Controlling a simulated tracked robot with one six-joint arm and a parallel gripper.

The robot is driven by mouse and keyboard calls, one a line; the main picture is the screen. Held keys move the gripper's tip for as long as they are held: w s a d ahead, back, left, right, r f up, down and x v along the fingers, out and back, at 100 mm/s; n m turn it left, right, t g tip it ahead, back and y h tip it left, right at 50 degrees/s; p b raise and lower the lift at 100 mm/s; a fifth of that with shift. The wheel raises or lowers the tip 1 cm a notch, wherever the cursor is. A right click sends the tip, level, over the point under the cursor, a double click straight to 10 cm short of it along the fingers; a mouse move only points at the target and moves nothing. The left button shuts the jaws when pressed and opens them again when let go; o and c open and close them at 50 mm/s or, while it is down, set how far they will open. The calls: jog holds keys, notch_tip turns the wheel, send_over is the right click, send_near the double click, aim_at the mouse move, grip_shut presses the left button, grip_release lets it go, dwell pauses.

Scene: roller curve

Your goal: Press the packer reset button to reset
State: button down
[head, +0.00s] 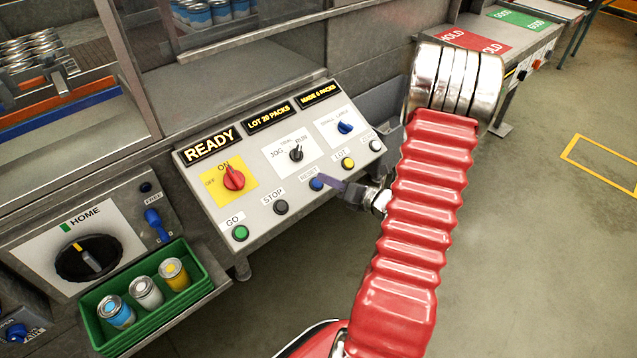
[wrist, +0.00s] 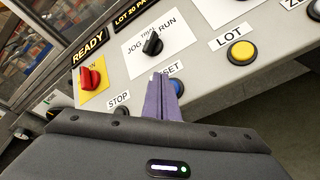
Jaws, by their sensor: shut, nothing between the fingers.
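The blue reset button (head: 316,184) sits on the lower row of the sloped control panel (head: 230,222), under a RESET label. It also shows in the wrist view (wrist: 177,87), partly covered by my fingers. My gripper (head: 326,181) is shut and empty, with its purple fingertips at the button in the head view. In the wrist view the fingers (wrist: 159,82) point at the panel just left of the button. I cannot tell whether the tips touch the button or the panel. The panel's display (head: 209,148) reads READY.
The green GO button (head: 240,233), dark STOP button (head: 281,207) and yellow LOT button (head: 347,163) share the row. Above are a red switch (head: 233,180) and a JOG/RUN knob (head: 296,154). A green tray (head: 196,293) of cans stands at lower left. Open floor lies right.

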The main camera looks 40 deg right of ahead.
jog(key=s+r, duration=0.2)
jog(key=r, duration=0.1)
jog(key=shift+r, duration=0.2)
dwell(1.1)
